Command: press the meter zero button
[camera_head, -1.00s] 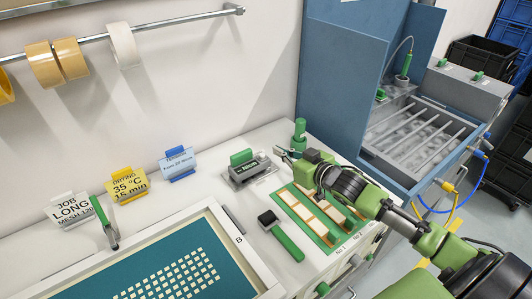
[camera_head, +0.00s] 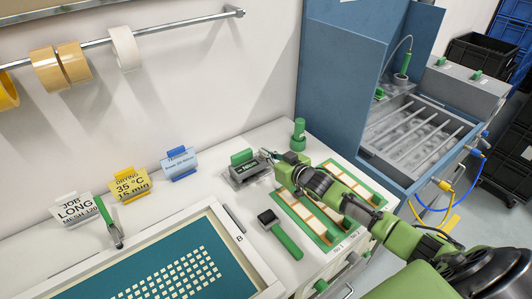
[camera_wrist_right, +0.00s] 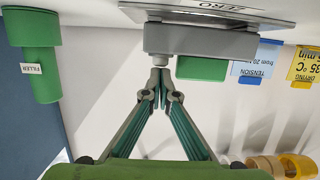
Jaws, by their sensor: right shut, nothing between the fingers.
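The meter (camera_head: 250,171) is a small grey device with a dark display, standing at the back of the white bench. My left gripper is not in view.
A green bottle (camera_head: 298,135), labelled FILLER in the wrist view (camera_wrist_right: 31,69), stands right of the meter. A green-handled tool (camera_head: 285,239) and a green board with pale strips (camera_head: 292,202) lie in front. Sign cards (camera_head: 179,163) stand to the left.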

